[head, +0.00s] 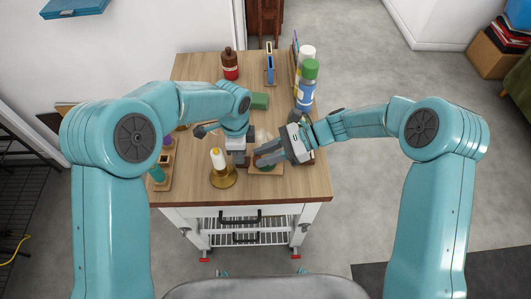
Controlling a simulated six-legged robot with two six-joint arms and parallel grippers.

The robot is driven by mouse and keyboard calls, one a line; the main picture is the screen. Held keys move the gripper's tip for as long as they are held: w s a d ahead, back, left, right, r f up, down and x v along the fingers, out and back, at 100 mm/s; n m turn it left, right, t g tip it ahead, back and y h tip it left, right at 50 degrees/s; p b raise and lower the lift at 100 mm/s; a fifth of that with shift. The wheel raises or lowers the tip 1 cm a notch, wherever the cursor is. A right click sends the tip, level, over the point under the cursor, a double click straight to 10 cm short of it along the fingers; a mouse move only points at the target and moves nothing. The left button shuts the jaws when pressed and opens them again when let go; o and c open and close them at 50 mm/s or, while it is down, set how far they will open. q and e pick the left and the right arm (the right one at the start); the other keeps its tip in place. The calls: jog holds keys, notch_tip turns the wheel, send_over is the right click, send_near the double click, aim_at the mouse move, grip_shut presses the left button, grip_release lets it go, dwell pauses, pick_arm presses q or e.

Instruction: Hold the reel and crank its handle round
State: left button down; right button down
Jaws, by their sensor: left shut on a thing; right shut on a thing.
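My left gripper (238,158) points down over the front middle of the tabletop and is shut on a part of the reel that its fingers hide. My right gripper (262,158) reaches in from the right, close beside it, and is also shut on the reel. The reel is mostly hidden behind the two grippers. A light wooden base (289,169) and a bit of green show below the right gripper. I cannot tell which gripper has the handle.
A candle in a brass holder (222,178) stands just left of my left gripper. A green block (260,101), a brown bottle (230,66) and a green-capped bottle (306,93) stand farther back. The wooden tabletop (190,195) is bare at its front edge.

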jog(key=c, duration=0.9)
grip_release()
jog(key=shift+c, duration=0.2)
jog(key=shift+d, duration=0.1)
jog(key=v, duration=1.2)
pick_arm(q)
jog(key=c, duration=0.7)
grip_release()
jog(key=shift+c, duration=0.2)
